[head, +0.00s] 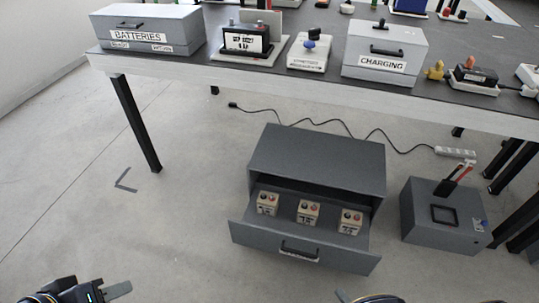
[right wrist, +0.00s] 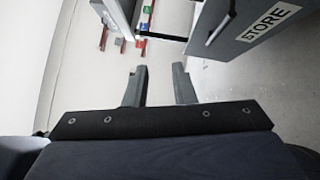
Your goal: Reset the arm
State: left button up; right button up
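My left gripper (head: 117,289) shows at the bottom left edge of the head view, low over the floor and away from everything. Only a grey finger and part of its body show, so I cannot tell how far it is open. My right gripper (right wrist: 159,70) is open in the right wrist view, its two grey fingers apart with nothing between them. In the head view only a sliver of my right arm shows at the bottom edge. A grey cabinet face labelled STORE (right wrist: 255,25) is beyond the right gripper's fingers, apart from them.
A grey drawer unit (head: 318,158) stands on the floor, its drawer (head: 270,241) open with three small battery blocks. A grey box (head: 425,220) stands to its right. A long table (head: 270,85) holds the BATTERIES case (head: 150,22), CHARGING case (head: 385,50) and other devices. The left floor is clear.

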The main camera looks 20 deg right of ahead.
jog(key=w+r+n+g+y+b, duration=0.2)
jog(key=w+r+n+g+y, duration=0.2)
jog(key=r+n+g, duration=0.6)
jog(key=w+r+n+g+y+b, duration=0.2)
jog(key=w+r+n+g+y, duration=0.25)
jog(key=n, duration=0.95)
jog(key=s+a+r+n+t+h+b, duration=0.1)
jog(key=s+a+r+n+h+b, duration=0.2)
jog(key=a+r+n+h, duration=0.45)
jog(key=s+a+r+n+t+h+b, duration=0.1)
jog(key=s+a+r+n+h+b, duration=0.2)
jog(key=r+n, duration=0.9)
notch_tip(320, 180, up, 31)
jog(key=d+n+p, duration=0.1)
jog(key=n+p, duration=0.1)
jog(key=p, duration=3.2)
jog(key=shift+h+p, duration=0.3)
